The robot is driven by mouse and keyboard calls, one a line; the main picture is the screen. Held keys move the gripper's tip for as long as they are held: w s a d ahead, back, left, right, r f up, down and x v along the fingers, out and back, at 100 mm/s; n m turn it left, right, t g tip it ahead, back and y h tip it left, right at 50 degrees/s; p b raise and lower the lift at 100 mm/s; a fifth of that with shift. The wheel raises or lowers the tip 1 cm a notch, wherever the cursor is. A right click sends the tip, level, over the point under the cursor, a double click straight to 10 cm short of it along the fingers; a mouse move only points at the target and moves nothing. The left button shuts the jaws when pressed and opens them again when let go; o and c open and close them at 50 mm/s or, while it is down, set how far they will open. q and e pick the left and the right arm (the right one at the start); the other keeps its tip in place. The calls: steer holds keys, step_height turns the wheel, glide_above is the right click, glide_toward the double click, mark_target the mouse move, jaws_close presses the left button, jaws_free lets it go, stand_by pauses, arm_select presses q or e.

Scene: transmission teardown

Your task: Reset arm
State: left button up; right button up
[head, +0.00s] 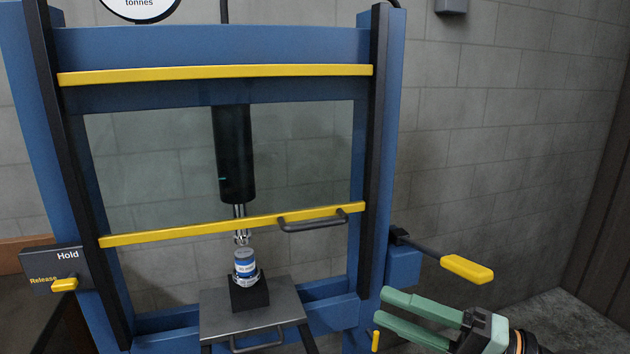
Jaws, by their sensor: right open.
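My right gripper (402,316) has green fingers and shows at the lower right. Its fingers point left and stand apart with nothing between them. It is in front of the blue press frame (394,150), below the press lever with a yellow grip (467,269), and apart from that grip. My left gripper is not in view.
The clear guard with yellow bars (215,74) has a dark handle (313,219) and covers the black ram (233,155). Below, a small blue-and-white can (245,265) stands on a black block (249,294) on a grey plate (284,309). A Hold/Release panel (52,267) is at left.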

step_height(320, 180, down, 21)
steer(key=d+t+h+p, duration=0.3)
steer(key=h+p, duration=0.1)
steer(key=h, duration=0.4)
arm_select(q)
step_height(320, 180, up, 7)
steer(key=p, duration=0.3)
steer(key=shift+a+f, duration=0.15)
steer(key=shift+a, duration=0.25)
arm_select(e)
steer(key=s+d+f+n+g+h, duration=0.2)
steer(key=s+f+n+h, duration=0.3)
steer(key=s+f, duration=1)
steer(key=shift+d+f+n+h, duration=0.4)
steer(key=shift+d+h, duration=0.1)
steer(key=shift+h, duration=0.5)
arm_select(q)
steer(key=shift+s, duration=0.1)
arm_select(e)
steer(key=shift+g, duration=0.3)
steer(key=shift+c, duration=0.3)
